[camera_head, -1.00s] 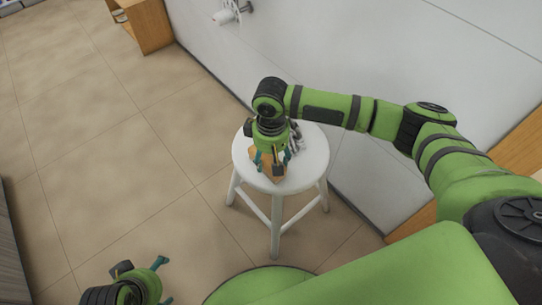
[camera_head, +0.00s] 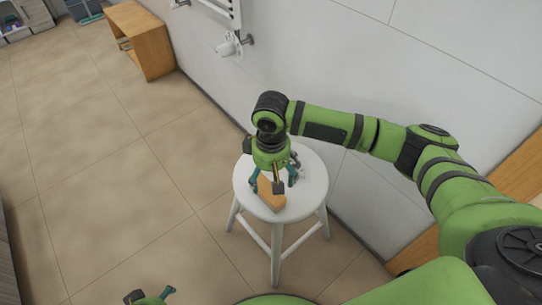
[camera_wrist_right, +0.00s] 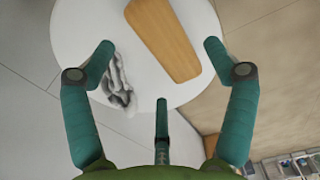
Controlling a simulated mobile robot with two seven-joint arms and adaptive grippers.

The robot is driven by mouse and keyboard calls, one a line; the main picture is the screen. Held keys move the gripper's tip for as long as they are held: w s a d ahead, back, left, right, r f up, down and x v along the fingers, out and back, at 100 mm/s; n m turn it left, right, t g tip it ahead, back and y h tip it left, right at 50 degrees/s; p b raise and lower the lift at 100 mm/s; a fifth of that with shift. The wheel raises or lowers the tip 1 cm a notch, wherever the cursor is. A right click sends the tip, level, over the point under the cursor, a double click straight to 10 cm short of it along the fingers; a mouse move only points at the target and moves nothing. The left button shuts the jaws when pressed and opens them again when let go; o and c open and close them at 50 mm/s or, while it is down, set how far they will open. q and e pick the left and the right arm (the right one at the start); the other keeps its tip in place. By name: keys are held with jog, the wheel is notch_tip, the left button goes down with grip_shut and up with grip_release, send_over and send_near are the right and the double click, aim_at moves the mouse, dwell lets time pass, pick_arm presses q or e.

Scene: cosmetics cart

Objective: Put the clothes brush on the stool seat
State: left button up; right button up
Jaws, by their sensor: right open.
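The clothes brush (camera_head: 268,197), a tan wooden block, lies on the white round stool seat (camera_head: 310,187). In the right wrist view the brush (camera_wrist_right: 163,40) lies on the seat (camera_wrist_right: 75,30) near its edge, and its bristles are not visible. My right gripper (camera_head: 273,184) is above the seat, over the brush. In the wrist view its teal fingers (camera_wrist_right: 160,68) are spread wide, with nothing between them, and the brush shows beyond them. My left gripper (camera_head: 155,296) is mostly cut off at the bottom edge of the head view, away from the stool.
A grey, crumpled-looking object (camera_wrist_right: 118,82) lies on the seat beside the brush; I cannot tell what it is. A white wall with a rail (camera_head: 229,48) stands behind the stool. A wooden shelf unit (camera_head: 142,42) is at the back left. The floor left of the stool is clear.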

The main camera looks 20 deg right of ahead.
pick_arm(q)
jog(key=shift+g, duration=0.3)
jog(key=shift+s+f+p, duration=0.25)
jog(key=shift+f+p, duration=0.2)
jog(key=shift+f, duration=1.05)
jog(key=shift+s+f+p, duration=0.2)
jog(key=shift+f+p, duration=0.25)
jog(key=shift+f, duration=1)
pick_arm(e)
notch_tip(320, 180, up, 7)
jog(key=shift+f, duration=0.1)
